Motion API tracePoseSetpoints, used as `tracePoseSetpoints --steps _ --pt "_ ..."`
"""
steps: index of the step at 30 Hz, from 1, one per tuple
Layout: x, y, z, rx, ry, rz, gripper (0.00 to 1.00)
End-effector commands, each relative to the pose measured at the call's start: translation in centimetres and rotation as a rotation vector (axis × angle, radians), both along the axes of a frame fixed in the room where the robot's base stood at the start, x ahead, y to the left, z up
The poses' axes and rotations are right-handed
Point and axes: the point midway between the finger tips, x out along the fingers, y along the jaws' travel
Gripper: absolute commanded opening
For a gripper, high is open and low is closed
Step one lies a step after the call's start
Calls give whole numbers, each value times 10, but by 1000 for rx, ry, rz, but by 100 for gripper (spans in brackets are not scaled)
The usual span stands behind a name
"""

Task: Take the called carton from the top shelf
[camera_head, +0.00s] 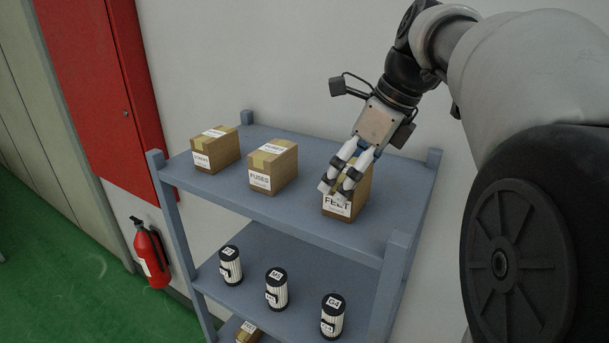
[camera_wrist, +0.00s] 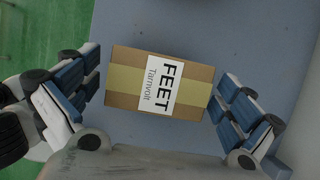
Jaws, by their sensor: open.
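Three cartons stand in a row on the top shelf (camera_head: 308,211) of a blue-grey rack. The right one is the FEET carton (camera_head: 359,205), brown with a yellow tape band and a white label; the wrist view shows it (camera_wrist: 125,87) with "FEET" and "Tarnvolt" on the label. My gripper (camera_head: 338,190) is over this carton. In the wrist view my gripper (camera_wrist: 158,95) is open, with one finger on each side of the carton and visible gaps. The FUSES carton (camera_head: 285,175) is in the middle. The left carton (camera_head: 222,155) has a label too small to read surely.
The lower shelf (camera_head: 300,302) holds several black-and-white cylinders (camera_head: 277,290). The rack's front right post (camera_head: 396,270) rises above the top shelf. A white wall stands close behind. A fire extinguisher (camera_head: 150,255) and red cabinet (camera_head: 105,85) are at left.

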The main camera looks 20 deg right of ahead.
Motion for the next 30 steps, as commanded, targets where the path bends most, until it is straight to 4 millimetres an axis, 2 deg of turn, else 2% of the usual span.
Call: tracePoseSetpoints --steps 4,30 --pt "0 0 0 0 0 0 99" --pt "0 0 1 1 -1 0 42"
